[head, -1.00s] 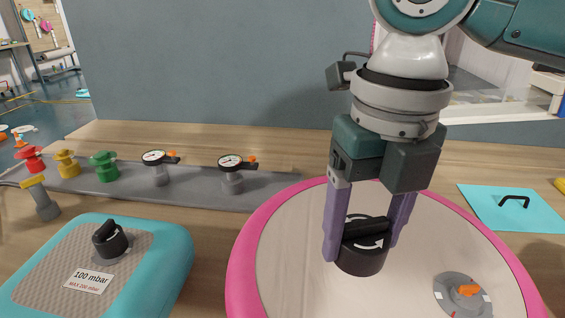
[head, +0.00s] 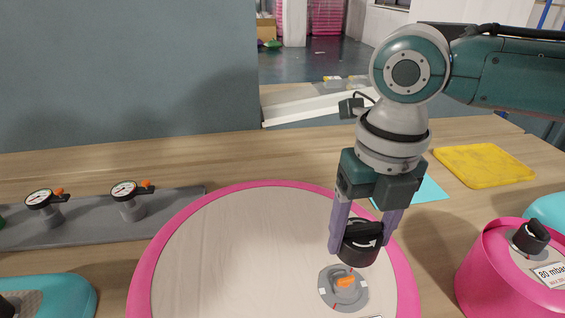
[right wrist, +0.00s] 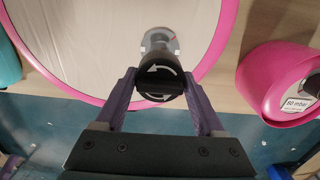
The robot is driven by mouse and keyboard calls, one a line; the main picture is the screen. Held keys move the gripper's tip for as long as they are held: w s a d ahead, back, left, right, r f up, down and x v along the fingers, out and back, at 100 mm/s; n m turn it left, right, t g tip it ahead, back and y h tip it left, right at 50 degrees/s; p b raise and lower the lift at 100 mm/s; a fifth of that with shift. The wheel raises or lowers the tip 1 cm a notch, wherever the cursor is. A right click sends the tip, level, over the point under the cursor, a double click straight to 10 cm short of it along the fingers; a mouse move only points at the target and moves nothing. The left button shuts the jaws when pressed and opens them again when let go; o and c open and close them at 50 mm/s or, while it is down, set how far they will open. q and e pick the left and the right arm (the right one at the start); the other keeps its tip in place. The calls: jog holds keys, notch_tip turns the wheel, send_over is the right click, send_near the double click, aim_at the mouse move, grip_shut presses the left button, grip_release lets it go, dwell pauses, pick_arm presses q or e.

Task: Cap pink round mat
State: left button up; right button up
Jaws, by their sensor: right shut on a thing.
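The pink round mat (head: 240,195) has a pale top and a pink rim and lies on the table. A grey valve (head: 344,288) with an orange piece in its middle sits on its right part. My right gripper (head: 361,245) is shut on a black cap (head: 358,250) with white arrows. In the head view the cap shows just behind and above the valve. In the right wrist view the cap (right wrist: 160,84) is between the purple fingers, and the valve (right wrist: 160,42) shows beyond it, partly hidden. I cannot tell whether they touch. My left gripper is not in view.
A pink cylinder (head: 490,275) with a black cap and an 80 mbar label stands at the right. A yellow mat (head: 483,165) and a cyan sheet (head: 425,191) lie behind. Gauges (head: 125,195) stand on a grey strip at left. A cyan cushion (head: 60,292) is front left.

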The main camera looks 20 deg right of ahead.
jog(key=shift+r, duration=0.1)
jog(key=b, duration=0.4)
send_over(346, 279)
notch_tip(346, 279, down, 6)
jog(key=shift+s+d+f, duration=0.1)
dwell(0.7)
jog(key=shift+p, duration=0.5)
dwell(0.8)
jog(key=shift+f, duration=0.2)
jog(key=shift+f+b, duration=1.15)
jog(key=shift+b, duration=0.05)
jog(key=shift+f+b, duration=0.5)
jog(key=shift+f, duration=0.15)
